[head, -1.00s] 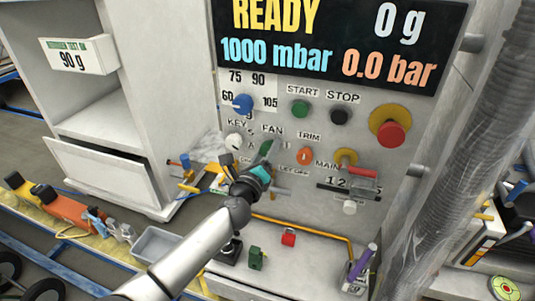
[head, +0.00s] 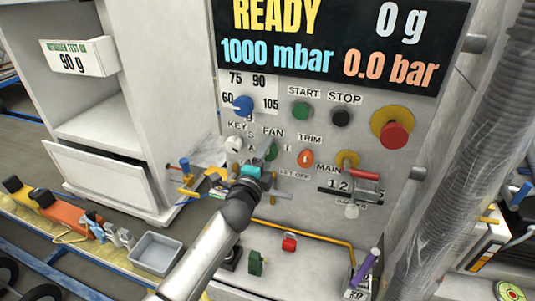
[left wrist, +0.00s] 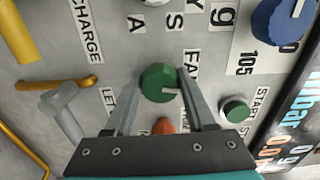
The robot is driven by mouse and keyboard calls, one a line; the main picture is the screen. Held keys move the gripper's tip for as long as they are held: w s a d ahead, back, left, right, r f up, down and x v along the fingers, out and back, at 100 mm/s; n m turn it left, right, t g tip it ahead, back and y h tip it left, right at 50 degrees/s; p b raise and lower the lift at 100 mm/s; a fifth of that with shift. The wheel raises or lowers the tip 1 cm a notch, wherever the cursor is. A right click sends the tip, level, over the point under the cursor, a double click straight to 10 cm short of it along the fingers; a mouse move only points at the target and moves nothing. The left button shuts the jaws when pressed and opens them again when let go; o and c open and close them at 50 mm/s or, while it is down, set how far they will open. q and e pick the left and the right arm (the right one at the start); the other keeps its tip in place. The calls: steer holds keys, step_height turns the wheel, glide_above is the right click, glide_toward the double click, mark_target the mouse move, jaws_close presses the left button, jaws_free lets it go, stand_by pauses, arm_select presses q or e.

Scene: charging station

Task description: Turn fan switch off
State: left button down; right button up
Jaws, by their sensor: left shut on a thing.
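The fan switch is a green round knob under the FAN label on the grey panel. It shows in the head view (head: 271,150), partly covered by my gripper, and clearly in the left wrist view (left wrist: 158,83). My right gripper is not in view.
Close around are the white KEY knob (head: 233,144), the orange TRIM knob (head: 305,157), the green START button (head: 301,110) and a red-handled MAIN valve (head: 366,175). A yellow pipe (head: 325,238) runs below. A red emergency button (head: 394,134) is at right.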

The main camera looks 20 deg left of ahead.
arm_select(q)
steer(key=shift+n, duration=1)
steer(key=shift+c, duration=1.3)
jaws_free()
steer(key=shift+s, duration=0.15)
steer(key=s, duration=1.5)
steer(key=shift+a, duration=0.25)
